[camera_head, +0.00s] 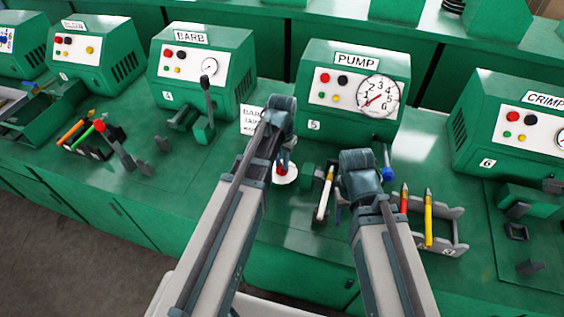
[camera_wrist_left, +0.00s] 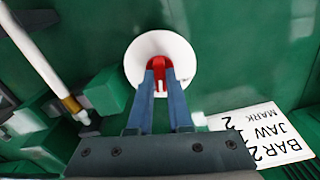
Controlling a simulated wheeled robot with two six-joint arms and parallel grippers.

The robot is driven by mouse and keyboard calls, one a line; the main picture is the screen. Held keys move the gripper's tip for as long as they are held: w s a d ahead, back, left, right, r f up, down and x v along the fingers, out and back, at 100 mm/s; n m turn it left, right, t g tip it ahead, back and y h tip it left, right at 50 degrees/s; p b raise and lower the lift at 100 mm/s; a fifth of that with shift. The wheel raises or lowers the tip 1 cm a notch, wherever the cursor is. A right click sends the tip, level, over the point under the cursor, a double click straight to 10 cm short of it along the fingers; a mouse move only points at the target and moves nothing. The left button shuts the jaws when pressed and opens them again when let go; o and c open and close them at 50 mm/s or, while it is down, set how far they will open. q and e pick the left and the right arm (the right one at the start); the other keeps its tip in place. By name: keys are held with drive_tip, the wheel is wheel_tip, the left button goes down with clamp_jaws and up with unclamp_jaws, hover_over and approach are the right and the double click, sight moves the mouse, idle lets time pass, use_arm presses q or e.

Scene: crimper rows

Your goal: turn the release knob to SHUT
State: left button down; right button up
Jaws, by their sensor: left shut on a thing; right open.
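The red knob (camera_head: 282,170) sits on a round white dial (camera_head: 287,180) on the bench, left of the PUMP machine's front. In the left wrist view the red knob (camera_wrist_left: 159,66) stands at the middle of the white dial (camera_wrist_left: 148,43), with a white mark on it. My left gripper (camera_head: 284,162) is shut on the red knob, a finger on each side in the left wrist view (camera_wrist_left: 160,82). No SHUT lettering is readable. My right gripper (camera_head: 362,190) is open, right of the dial; its fingertips are largely hidden by its own wrist.
A white tube with a brass end (camera_head: 325,194) stands between my arms. A blue knob (camera_head: 389,174) is beside my right gripper. A grey rack (camera_head: 455,232) holds red and yellow tubes at right. A BAR/JAW/MARK card (camera_wrist_left: 262,135) lies beside the dial. The PUMP machine (camera_head: 349,118) stands behind.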

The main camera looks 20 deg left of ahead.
use_arm(q)
drive_tip(key=n, duration=0.5)
drive_tip(key=shift+n, duration=0.3)
drive_tip(key=n, duration=0.5)
drive_tip(key=shift+n, duration=0.4)
drive_tip(key=c, duration=0.8)
unclamp_jaws()
drive_tip(key=shift+c, duration=0.2)
use_arm(e)
drive_tip(key=shift+r, duration=0.1)
use_arm(q)
wheel_tip(320, 180, up, 14)
drive_tip(key=p, duration=1.3)
drive_tip(key=shift+p, duration=0.4)
use_arm(e)
wheel_tip(320, 180, up, 14)
drive_tip(key=shift+f, duration=0.2)
